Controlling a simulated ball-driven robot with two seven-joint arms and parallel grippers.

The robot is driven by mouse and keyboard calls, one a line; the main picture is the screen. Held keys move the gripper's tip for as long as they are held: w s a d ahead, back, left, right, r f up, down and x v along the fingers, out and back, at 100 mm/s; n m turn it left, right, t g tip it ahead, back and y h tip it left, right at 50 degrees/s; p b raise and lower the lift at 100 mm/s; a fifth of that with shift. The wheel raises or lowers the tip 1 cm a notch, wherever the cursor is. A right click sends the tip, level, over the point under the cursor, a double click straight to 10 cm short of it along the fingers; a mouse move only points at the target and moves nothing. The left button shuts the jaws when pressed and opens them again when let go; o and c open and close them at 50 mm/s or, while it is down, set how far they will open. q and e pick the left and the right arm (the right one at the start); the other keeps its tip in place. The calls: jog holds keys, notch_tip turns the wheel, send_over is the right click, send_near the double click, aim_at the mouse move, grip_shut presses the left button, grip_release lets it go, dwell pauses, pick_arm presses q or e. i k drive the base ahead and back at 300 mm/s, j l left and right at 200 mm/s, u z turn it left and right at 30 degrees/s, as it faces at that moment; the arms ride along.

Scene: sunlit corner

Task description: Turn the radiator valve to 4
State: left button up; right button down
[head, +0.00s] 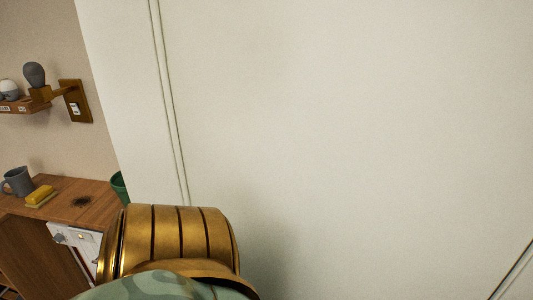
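I cannot make out a radiator or a numbered valve for certain. A small white unit (86,247) with a round grey knob-like part (59,238) shows at the lower left, under the edge of a wooden top. It is too small to read any number or mark on it, and its right side is hidden behind a gold banded part in the foreground. Neither of my grippers shows in the head view.
A large pale panel (330,120) fills most of the view. At the left, a wooden counter (95,200) holds a grey mug (18,181), a yellow sponge-like block (41,194) and a green cup (119,187). A wooden shelf (20,105) and a switch plate (75,107) are on the wall above.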

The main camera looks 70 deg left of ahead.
aim_at(58, 238)
jog(key=u, duration=3.35)
jog(key=j, duration=0.7)
jog(key=k+z, duration=0.05)
